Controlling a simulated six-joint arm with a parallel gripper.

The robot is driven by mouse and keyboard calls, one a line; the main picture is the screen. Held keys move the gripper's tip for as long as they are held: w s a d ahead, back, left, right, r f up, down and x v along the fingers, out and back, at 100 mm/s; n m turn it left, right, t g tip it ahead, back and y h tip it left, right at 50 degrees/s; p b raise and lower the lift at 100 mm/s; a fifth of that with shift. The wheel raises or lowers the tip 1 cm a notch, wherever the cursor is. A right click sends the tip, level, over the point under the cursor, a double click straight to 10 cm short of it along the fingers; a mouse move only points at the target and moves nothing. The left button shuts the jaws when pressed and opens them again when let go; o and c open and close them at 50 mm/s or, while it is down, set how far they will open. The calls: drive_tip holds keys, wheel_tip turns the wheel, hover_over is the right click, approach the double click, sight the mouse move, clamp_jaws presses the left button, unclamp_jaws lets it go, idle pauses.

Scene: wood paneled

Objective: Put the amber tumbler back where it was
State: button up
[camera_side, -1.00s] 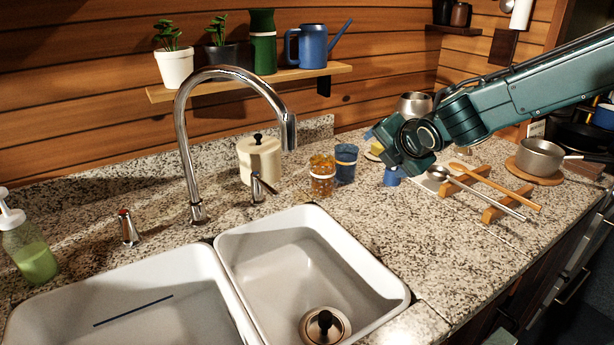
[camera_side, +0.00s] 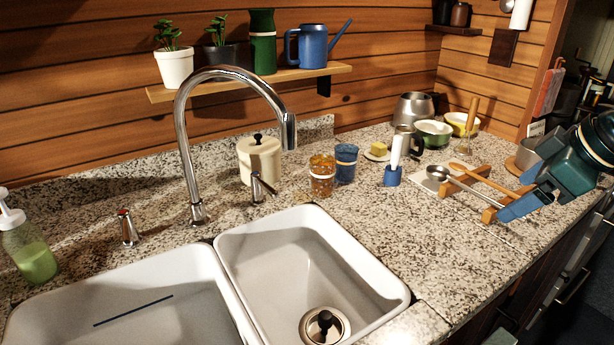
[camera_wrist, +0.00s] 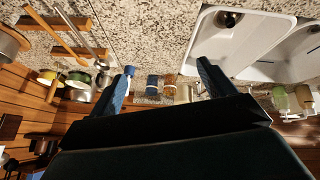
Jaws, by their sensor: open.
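The amber tumbler (camera_side: 322,176), orange-brown with a pale band, stands upright on the granite counter behind the right sink basin. A blue tumbler (camera_side: 346,163) stands close to its right. In the wrist view the amber tumbler (camera_wrist: 169,84) shows beside the blue tumbler (camera_wrist: 152,84), beyond my fingertips. My gripper (camera_side: 519,198) is at the right of the side view, near the spoon rest and well away from the amber tumbler. In the wrist view my gripper (camera_wrist: 163,72) has its two blue fingers wide apart with nothing between them.
A wooden rest (camera_side: 470,188) with a ladle and wooden spoon lies near my gripper. A blue holder (camera_side: 392,176), a steel mug, bowls and a kettle (camera_side: 413,108) stand behind. The faucet (camera_side: 183,130) arches over the sink. Counter right of the sink basin (camera_side: 310,255) is clear.

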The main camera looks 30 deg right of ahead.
drive_tip(key=s+m, duration=0.1)
drive_tip(key=s, duration=0.1)
drive_tip(key=s+m, duration=0.1)
drive_tip(key=s+f+m, duration=0.1)
drive_tip(key=s, duration=0.1)
drive_tip(key=shift+s+a+g, duration=0.3)
drive_tip(key=shift+a, duration=0.05)
idle(1.0)
